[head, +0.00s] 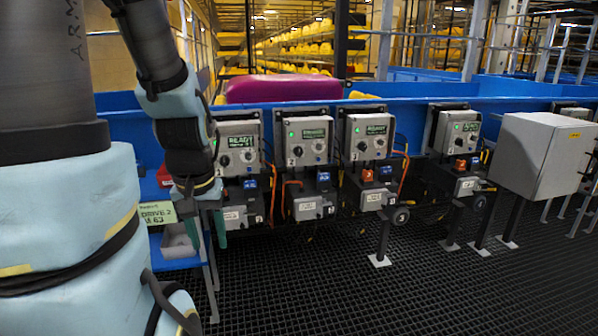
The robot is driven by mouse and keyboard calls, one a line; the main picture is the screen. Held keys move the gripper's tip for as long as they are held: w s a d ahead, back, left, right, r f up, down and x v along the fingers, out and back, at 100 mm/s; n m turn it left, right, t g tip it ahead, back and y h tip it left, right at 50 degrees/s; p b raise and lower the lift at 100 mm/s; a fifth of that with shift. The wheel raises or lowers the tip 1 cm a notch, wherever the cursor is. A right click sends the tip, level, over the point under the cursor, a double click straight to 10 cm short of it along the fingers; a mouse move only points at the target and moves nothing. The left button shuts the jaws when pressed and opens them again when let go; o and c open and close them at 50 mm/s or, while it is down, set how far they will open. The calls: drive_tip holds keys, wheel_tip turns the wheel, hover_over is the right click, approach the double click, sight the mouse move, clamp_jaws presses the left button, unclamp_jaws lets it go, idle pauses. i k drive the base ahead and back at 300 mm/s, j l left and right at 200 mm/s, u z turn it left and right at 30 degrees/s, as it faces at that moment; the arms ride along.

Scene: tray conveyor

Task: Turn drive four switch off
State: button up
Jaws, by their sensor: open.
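A row of grey drive units with green lit displays is mounted along the blue conveyor side, each with a switch box below it. The fourth drive unit from the left (458,131) has an orange switch (460,165) on the box below; its number is too small to read surely. The third unit (368,136) also has an orange switch (367,175); the two units left of it have blue switches. My gripper (208,238) points down at the left, open and empty, its green fingers apart. It is well left of the fourth unit and touches no switch.
A grey cabinet (541,155) on legs stands right of the fourth unit. A magenta tray (284,88) lies on the conveyor. A yellow-green sign (158,213) and blue stand are beside my gripper. The dark grid floor (320,290) in front is clear.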

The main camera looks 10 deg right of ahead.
sight(458, 141)
drive_tip(key=i+l, duration=0.2)
drive_tip(key=l, duration=0.35)
drive_tip(key=i+l, duration=0.15)
drive_tip(key=l, duration=0.4)
drive_tip(key=i+l, duration=0.2)
drive_tip(key=l, duration=0.35)
drive_tip(key=i+l+z, duration=0.1)
drive_tip(key=l, duration=0.45)
drive_tip(key=i+l, duration=0.3)
drive_tip(key=l, duration=0.25)
drive_tip(key=i+l, duration=0.2)
drive_tip(key=l, duration=0.35)
drive_tip(key=i+l, duration=0.2)
drive_tip(key=l, duration=0.35)
drive_tip(key=i+l, duration=0.2)
drive_tip(key=l, duration=0.35)
drive_tip(key=z, duration=0.05)
